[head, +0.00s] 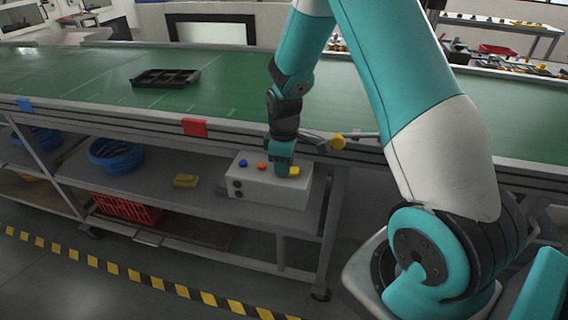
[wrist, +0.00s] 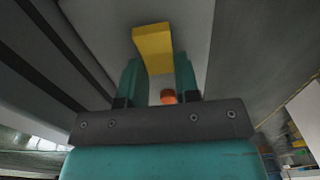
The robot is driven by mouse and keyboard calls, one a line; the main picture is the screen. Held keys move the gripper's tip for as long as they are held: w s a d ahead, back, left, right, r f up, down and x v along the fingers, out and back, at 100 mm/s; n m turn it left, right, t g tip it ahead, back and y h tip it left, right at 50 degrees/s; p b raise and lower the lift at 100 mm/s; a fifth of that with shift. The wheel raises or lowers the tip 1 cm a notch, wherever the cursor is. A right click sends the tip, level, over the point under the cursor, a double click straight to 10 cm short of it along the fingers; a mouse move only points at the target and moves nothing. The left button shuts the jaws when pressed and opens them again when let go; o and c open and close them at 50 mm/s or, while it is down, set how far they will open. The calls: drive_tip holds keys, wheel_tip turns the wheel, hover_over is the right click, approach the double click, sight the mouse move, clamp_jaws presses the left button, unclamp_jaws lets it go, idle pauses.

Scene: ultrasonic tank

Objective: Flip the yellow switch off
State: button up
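The yellow switch (head: 294,171) is on the top right of a light grey box on the shelf under the conveyor. My gripper (head: 283,172) points down at the box top, just left of the switch in the head view. In the wrist view the yellow switch (wrist: 153,46) is a long block reaching from beyond the fingertips into the gap between them. My teal fingers (wrist: 160,72) stand apart, one on each side of its near end. I cannot tell whether they touch it. The switch's on or off position is not clear.
The grey box (head: 270,190) also carries a blue button (head: 243,163) and an orange button (head: 262,166), which also shows between the fingers in the wrist view (wrist: 168,97). The green conveyor (head: 110,75) runs behind and above. A yellow object (head: 186,181) lies left of the box.

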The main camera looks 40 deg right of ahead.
drive_tip(key=shift+s+d+t+y+b, duration=0.25)
drive_tip(key=shift+t+y+b, duration=0.45)
drive_tip(key=shift+t+b, duration=0.35)
drive_tip(key=shift+r+t+y, duration=0.2)
drive_tip(key=shift+t+y, duration=0.05)
drive_tip(key=shift+y, duration=0.05)
drive_tip(key=o, duration=0.9)
drive_tip(key=v, duration=1.7)
drive_tip(key=shift+s+d+r, duration=0.1)
drive_tip(key=shift+d+r, duration=0.05)
drive_tip(key=shift+r, duration=0.05)
